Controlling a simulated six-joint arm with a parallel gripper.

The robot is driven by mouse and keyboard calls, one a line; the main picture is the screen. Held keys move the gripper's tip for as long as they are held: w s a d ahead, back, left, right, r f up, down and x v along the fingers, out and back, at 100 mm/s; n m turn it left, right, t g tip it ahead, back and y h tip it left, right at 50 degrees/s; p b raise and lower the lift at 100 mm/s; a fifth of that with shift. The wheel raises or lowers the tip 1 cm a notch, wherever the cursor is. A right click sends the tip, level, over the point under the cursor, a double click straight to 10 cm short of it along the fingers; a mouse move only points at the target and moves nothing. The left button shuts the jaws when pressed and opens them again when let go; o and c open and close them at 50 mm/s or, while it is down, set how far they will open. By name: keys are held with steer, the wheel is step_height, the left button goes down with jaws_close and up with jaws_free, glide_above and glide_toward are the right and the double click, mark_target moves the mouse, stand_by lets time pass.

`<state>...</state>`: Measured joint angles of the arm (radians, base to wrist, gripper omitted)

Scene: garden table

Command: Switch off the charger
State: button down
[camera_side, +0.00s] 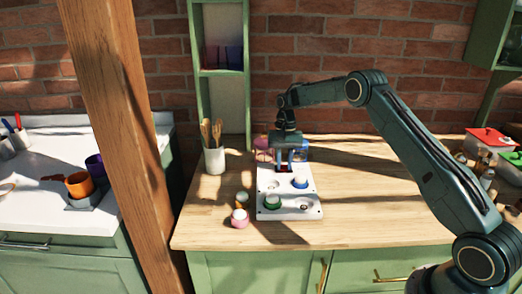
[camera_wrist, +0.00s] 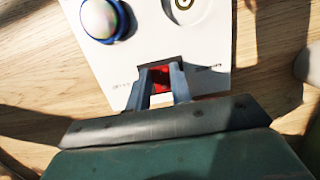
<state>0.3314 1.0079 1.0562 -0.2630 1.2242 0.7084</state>
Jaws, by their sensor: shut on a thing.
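A white panel (camera_side: 288,214), which I take to be the charger, lies on the wooden worktop. It has a blue-rimmed white round piece (camera_side: 301,182), a green-rimmed one (camera_side: 272,201) and two round recesses. A red switch (camera_wrist: 162,80) sits near the panel's edge, with small unreadable marks on either side. My gripper (camera_side: 284,168) points down at the panel's far end. In the wrist view its two grey fingers (camera_wrist: 163,72) stand on either side of the red switch, shut on it. The fingers hide part of the switch, so its position cannot be told.
A pink jar (camera_side: 239,219) and a yellowish one (camera_side: 242,198) stand left of the panel. A utensil pot (camera_side: 214,159) stands behind them. Pink and blue items are partly hidden behind my gripper. A red-lidded box (camera_side: 488,138) is at far right. Worktop right of the panel is clear.

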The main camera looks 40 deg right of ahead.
steer(key=shift+w+a, duration=0.25)
steer(key=shift+w, duration=0.05)
steer(key=shift+s+d+g+y, duration=0.1)
steer(key=shift+d+g+y, duration=0.05)
steer(key=shift+g+y, duration=0.15)
steer(key=c, duration=1.4)
jaws_free()
steer(key=shift+o, duration=0.8)
steer(key=shift+s+d, duration=0.1)
steer(key=shift+a, duration=0.25)
steer(key=shift+s+t+h, duration=0.25)
steer(key=shift+t+h, duration=0.65)
